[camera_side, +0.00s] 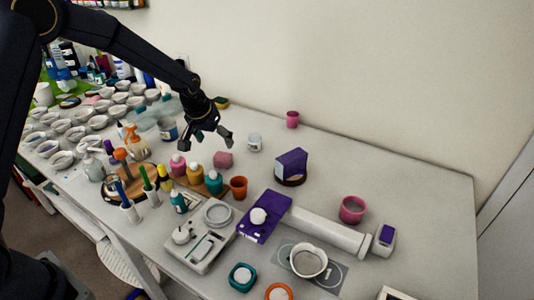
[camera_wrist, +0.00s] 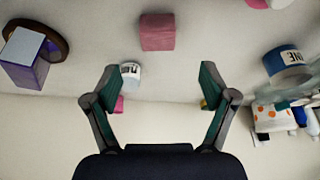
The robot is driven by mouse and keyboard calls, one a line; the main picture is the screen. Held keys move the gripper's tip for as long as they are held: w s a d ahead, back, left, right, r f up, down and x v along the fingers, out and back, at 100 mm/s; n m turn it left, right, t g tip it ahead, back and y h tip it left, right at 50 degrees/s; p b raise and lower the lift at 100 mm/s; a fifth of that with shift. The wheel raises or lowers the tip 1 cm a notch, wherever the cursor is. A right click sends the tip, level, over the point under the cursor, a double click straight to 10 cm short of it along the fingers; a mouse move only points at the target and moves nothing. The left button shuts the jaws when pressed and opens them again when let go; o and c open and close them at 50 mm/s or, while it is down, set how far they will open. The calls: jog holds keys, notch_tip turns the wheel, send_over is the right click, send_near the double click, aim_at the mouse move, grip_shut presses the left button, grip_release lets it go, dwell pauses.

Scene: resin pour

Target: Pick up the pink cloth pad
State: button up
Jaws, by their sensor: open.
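A small pink block-like pad (camera_side: 223,160) lies on the white table near the middle in the side view. It also shows at the top centre of the wrist view (camera_wrist: 157,32). My gripper (camera_side: 207,140) hangs above the table, up and to the left of the pad in the side view. Its two fingers stand wide apart with nothing between them in the wrist view (camera_wrist: 160,82). The pad lies beyond the fingertips and apart from them.
A white labelled jar (camera_side: 254,142) stands right of the pad, and a purple box (camera_side: 291,165) farther right. Several coloured bottles (camera_side: 195,174) and an orange cup (camera_side: 238,187) stand in front. A pink cup (camera_side: 292,119) is near the wall.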

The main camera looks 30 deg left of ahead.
aim_at(222, 155)
jog(key=x, duration=0.8)
jog(key=shift+d+f, duration=0.15)
jog(key=shift+f, duration=0.1)
jog(key=c, duration=1.1)
jog(key=shift+r, duration=0.15)
jog(key=shift+c, duration=0.2)
